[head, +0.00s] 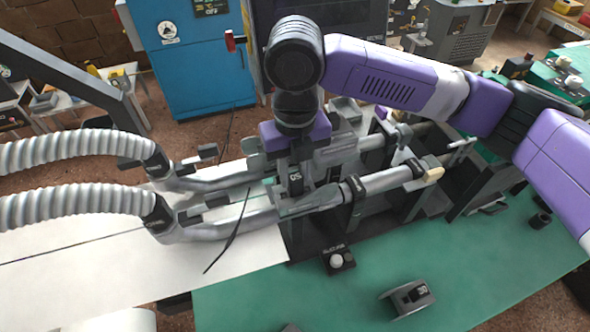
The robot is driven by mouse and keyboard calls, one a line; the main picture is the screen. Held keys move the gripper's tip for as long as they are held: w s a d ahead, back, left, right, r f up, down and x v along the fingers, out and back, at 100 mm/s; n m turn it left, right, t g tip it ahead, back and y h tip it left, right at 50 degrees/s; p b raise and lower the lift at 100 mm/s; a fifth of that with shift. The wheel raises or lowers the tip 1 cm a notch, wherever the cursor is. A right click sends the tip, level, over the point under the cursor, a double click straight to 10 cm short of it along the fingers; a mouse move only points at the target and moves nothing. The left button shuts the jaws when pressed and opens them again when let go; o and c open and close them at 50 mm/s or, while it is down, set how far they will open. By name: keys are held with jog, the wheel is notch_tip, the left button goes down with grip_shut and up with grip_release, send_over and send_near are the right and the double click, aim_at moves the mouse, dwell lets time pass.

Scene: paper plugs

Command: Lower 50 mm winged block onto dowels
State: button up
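My gripper (295,167) points down in the middle of the head view, under its purple wrist. It appears shut on the grey 50 mm winged block (295,184), whose dark label faces me. The block is in the gap of the grey tube machine, between the front and rear tubes. The dowels are hidden by the block and gripper, so I cannot tell whether the block touches them. Another grey block (410,297) with a dark label lies on the green bench at the front.
Grey tubes with ribbed hoses (80,207) run in from the left above a white paper sheet (240,252). A small black box with a pale knob (338,260) sits in front of the machine. The green bench (480,270) is mostly clear at front right.

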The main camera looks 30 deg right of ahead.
jog(key=o, duration=0.4)
jog(key=shift+r, duration=0.15)
jog(key=shift+r+p, duration=2.15)
jog(key=shift+r, duration=0.5)
jog(key=shift+r+b, duration=0.8)
jog(key=shift+r, duration=3.1)
